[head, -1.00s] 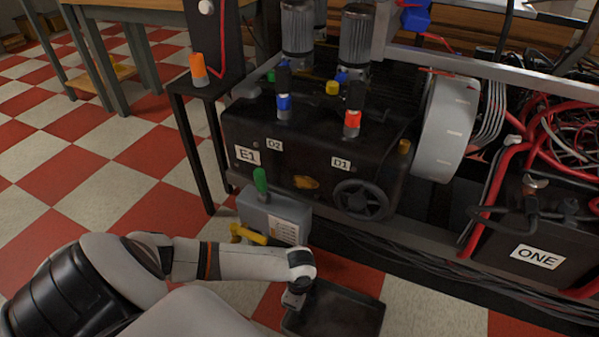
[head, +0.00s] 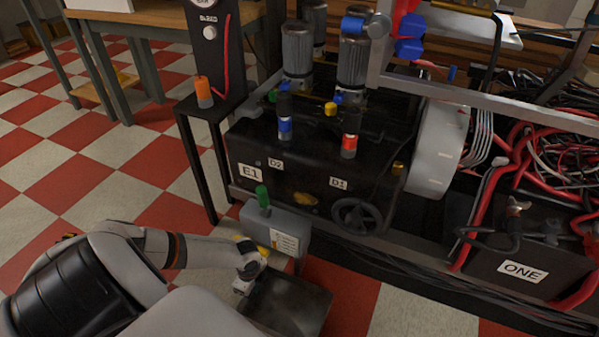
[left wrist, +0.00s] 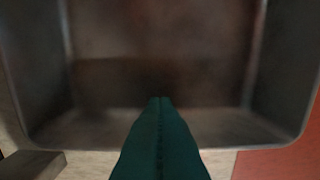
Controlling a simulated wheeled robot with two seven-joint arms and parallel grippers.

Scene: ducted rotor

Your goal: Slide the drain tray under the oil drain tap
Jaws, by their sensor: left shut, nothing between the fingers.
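The drain tray (head: 303,309) is a dark, shallow, open metal tray, low in front of the machine and close below the grey box (head: 284,224). A yellow part (head: 263,250), which may be the oil drain tap, shows low on the box's left side, partly hidden by my left arm. My left gripper (head: 242,287) is shut and empty at the tray's left side. In the left wrist view, its shut green fingers (left wrist: 160,100) overlap the tray (left wrist: 200,127), with the tips over its inside. I cannot tell whether they touch it. My right gripper is not in view.
The black machine labelled E1 (head: 300,190) stands behind the tray, with a dark handwheel (head: 355,216). Cables and a frame rail run along the floor to the right. A black stand (head: 207,150) is at the left.

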